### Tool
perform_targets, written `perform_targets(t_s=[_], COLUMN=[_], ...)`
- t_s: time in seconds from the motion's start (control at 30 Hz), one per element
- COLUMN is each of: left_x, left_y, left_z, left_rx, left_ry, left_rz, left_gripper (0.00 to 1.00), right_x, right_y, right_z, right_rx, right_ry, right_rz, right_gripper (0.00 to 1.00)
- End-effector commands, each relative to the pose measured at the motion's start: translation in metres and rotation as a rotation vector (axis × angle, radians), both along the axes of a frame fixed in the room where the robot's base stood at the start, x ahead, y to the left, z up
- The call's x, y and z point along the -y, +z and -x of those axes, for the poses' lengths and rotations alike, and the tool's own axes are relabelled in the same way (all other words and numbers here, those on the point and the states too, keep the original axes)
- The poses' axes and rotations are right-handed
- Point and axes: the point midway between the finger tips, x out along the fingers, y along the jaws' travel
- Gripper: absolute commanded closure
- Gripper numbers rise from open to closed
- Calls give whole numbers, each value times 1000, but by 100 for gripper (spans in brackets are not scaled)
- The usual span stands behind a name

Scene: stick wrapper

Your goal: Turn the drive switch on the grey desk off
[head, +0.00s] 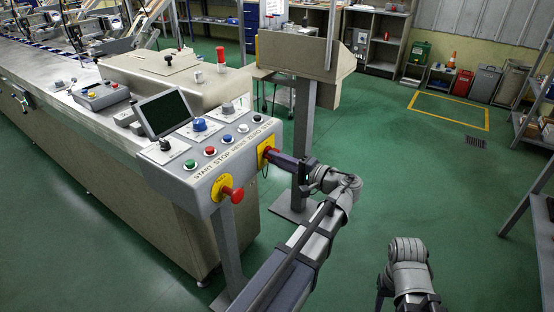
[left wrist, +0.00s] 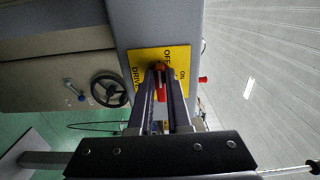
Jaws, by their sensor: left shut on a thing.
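The grey desk (head: 190,180) has a sloped panel and a front face. The drive switch sits on a yellow plate (head: 263,147) at the right of that face. In the left wrist view the yellow plate (left wrist: 145,58) reads DRIVE, OFF and ON. The red switch handle (left wrist: 161,86) shows between my fingers. My left gripper (left wrist: 162,72) is shut on it, and in the head view this gripper (head: 270,154) reaches the plate from the right. The fingers partly cover the switch, so I cannot tell which mark it points to.
A red emergency knob (head: 236,194) sticks out from another yellow plate, left of my left gripper. The panel carries several buttons, a blue knob (head: 199,124) and a dark screen (head: 164,112). A box on a post (head: 303,140) stands behind. Green floor (head: 430,180) lies open to the right.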

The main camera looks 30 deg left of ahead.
Motion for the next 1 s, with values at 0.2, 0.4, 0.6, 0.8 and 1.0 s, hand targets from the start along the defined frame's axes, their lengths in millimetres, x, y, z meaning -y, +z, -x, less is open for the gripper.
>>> perform_targets(t_s=[0.2,0.4,0.6,0.8,1.0], left_x=[0,0,0,17,50], left_y=[-1,-1,0,0,-1], left_z=[1,1,0,0,3], left_rx=[1,0,0,0,0], left_ry=[1,1,1,-3,-3], left_rz=[4,2,1,1,1], left_gripper=[75,54,54,54,54], right_x=[0,0,0,0,0], right_y=[0,0,0,0,0], right_z=[0,0,0,0,0], right_rx=[0,0,0,0,0], right_ry=[0,0,0,0,0], right_rz=[0,0,0,0,0], right_gripper=[50,50,50,50,50])
